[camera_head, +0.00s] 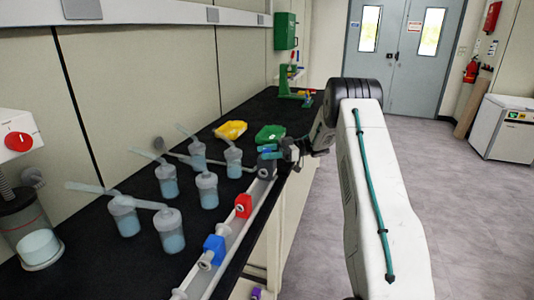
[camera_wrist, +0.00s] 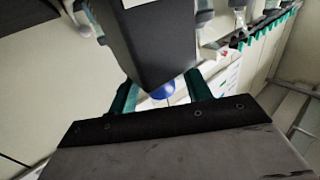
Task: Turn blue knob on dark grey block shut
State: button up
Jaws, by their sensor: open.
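The dark grey block (camera_head: 267,168) sits at the far end of the pale rail along the bench edge. In the wrist view the dark grey block (camera_wrist: 155,40) fills the upper middle. The blue knob (camera_wrist: 163,90) shows just below its lower edge, partly covered by the block and my gripper body. My gripper (camera_wrist: 161,93) has its two teal fingers apart, one on each side of the knob; contact cannot be told.
Along the rail (camera_head: 229,236) nearer the camera are a red block (camera_head: 243,205) and a blue block (camera_head: 214,248). Several flasks (camera_head: 207,190) stand left of the rail. Yellow (camera_head: 231,130) and green (camera_head: 270,134) items lie behind. Open floor is on the right.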

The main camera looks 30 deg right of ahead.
jog(key=v, duration=0.7)
jog(key=shift+d, duration=0.3)
jog(key=shift+s, duration=0.15)
